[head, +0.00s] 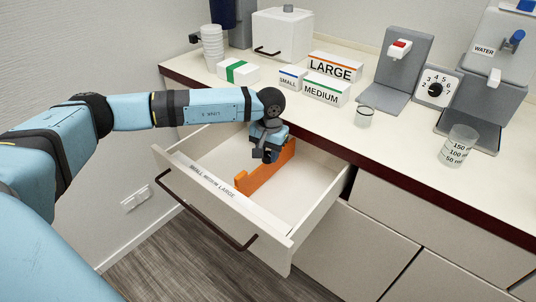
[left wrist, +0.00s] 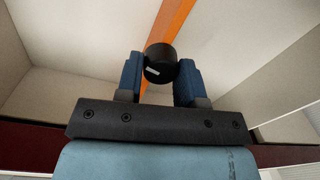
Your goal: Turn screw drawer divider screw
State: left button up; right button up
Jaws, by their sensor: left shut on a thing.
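My left gripper (head: 266,158) is over the divider, inside the drawer. In the left wrist view its two blue fingers (left wrist: 160,75) are shut on a round black screw knob (left wrist: 160,62) with a small white mark, at the divider. My right gripper is out of view.
The counter above holds boxes marked LARGE (head: 335,67), MEDIUM (head: 326,89) and SMALL (head: 291,78), a small glass (head: 364,117), a measuring cup (head: 458,146), stacked cups (head: 212,46) and dispensers. The counter edge runs close behind my left gripper. The drawer floor around the divider is clear.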

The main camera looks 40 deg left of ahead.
pick_arm(q)
jog(key=shift+m, duration=0.5)
jog(key=o, duration=0.9)
jog(key=r, duration=0.4)
jog(key=r+p, duration=0.1)
jog(key=r, duration=0.9)
jog(key=shift+d, duration=0.25)
